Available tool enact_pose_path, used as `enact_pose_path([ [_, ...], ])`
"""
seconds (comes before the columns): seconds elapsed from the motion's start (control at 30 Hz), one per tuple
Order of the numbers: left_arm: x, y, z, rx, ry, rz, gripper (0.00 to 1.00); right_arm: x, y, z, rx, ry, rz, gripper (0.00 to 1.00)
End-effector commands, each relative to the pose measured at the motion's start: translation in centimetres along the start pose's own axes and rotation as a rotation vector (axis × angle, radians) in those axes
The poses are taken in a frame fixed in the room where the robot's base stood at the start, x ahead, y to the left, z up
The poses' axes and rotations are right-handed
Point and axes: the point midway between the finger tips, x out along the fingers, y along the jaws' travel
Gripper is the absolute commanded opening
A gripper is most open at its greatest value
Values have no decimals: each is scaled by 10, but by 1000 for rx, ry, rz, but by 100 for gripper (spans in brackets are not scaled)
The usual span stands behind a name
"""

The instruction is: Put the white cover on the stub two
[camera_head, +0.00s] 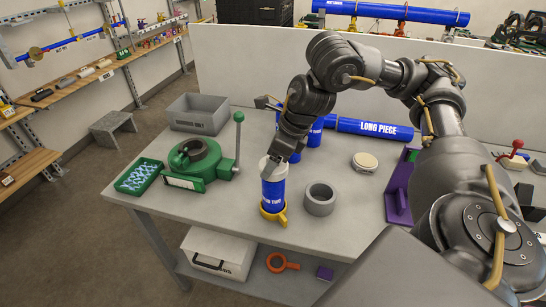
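A blue stub labelled as stub two (272,192) stands upright in a yellow ring-shaped holder with a handle (273,213), near the front edge of the table. A white round cover (267,171) is at the top of this stub. I cannot tell whether it is fully seated. My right gripper (276,160) comes down from above at the cover's upper right side and hides part of it. Its fingers are too small and dark to show whether they grip the cover. My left gripper is not in view.
A grey ring (320,200) stands close right of the stub. A green clamp with a lever (199,163) is to the left, beside a green tray (139,176) and grey bin (198,113). Behind are blue pipes (376,129); right are a cream disc (365,161) and purple bracket (399,190).

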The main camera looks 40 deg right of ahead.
Motion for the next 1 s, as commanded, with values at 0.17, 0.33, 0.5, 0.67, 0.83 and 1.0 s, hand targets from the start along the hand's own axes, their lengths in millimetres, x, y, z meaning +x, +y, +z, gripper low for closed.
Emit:
enact_pose_path([
  [0.17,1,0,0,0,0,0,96,1,0,0,0,0,0,46],
  [0.33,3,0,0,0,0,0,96,4,0,-2,0,0,0,46],
  [0.5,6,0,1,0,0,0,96,8,0,-3,0,0,0,46],
  [0.67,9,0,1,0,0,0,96,12,0,-5,0,0,0,46],
  [0.83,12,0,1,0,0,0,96,15,0,-7,0,0,1,46],
  [1.0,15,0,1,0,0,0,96,19,0,-8,0,0,1,46],
])
